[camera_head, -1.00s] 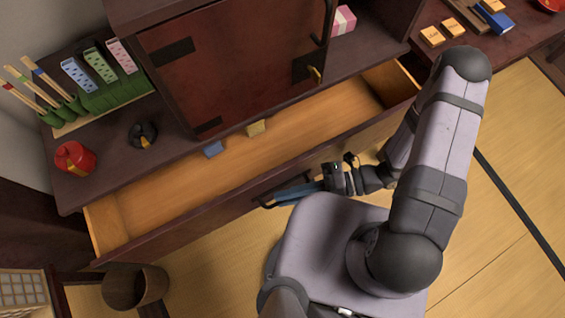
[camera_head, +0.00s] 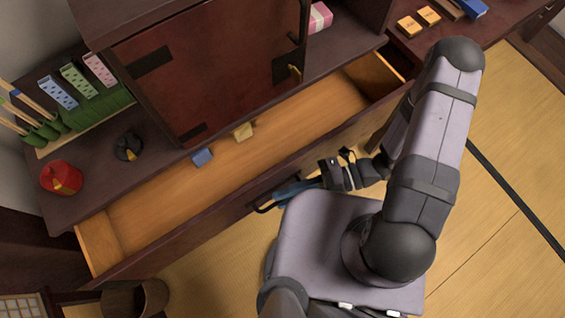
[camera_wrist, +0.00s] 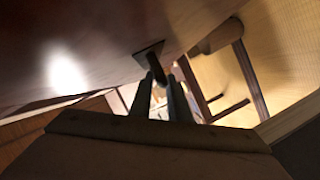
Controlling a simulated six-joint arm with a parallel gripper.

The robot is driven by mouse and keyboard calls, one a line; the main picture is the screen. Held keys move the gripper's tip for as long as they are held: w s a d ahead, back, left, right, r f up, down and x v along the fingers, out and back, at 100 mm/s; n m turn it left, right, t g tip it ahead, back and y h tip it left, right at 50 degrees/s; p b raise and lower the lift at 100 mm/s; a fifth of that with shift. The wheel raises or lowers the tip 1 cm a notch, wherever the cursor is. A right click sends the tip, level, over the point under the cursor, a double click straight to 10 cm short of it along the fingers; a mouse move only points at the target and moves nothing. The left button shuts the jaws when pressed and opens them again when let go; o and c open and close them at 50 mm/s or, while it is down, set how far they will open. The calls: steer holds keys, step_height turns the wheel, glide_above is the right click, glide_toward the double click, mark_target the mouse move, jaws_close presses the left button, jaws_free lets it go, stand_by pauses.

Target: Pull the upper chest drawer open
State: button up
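The upper drawer (camera_head: 150,250) of the dark wooden chest stands well open, its pale wooden inside bare along most of its length. A dark bar handle (camera_head: 262,206) runs along its front. My gripper (camera_head: 293,187) is at this handle, its fingers lying along the drawer front. In the wrist view, the two dark fingers (camera_wrist: 160,88) close in on the handle by its dark mounting plate (camera_wrist: 148,48), and the drawer front fills the upper left. The exact contact at the fingertips is partly hidden.
A blue block (camera_head: 202,157) and a yellow block (camera_head: 243,131) lie at the drawer's back edge. A red pot (camera_head: 61,178) and a dark pot (camera_head: 128,147) stand on the chest top. A brown bin (camera_head: 150,296) stands on the tatami at lower left.

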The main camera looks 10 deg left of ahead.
steer(key=shift+v, duration=2.9)
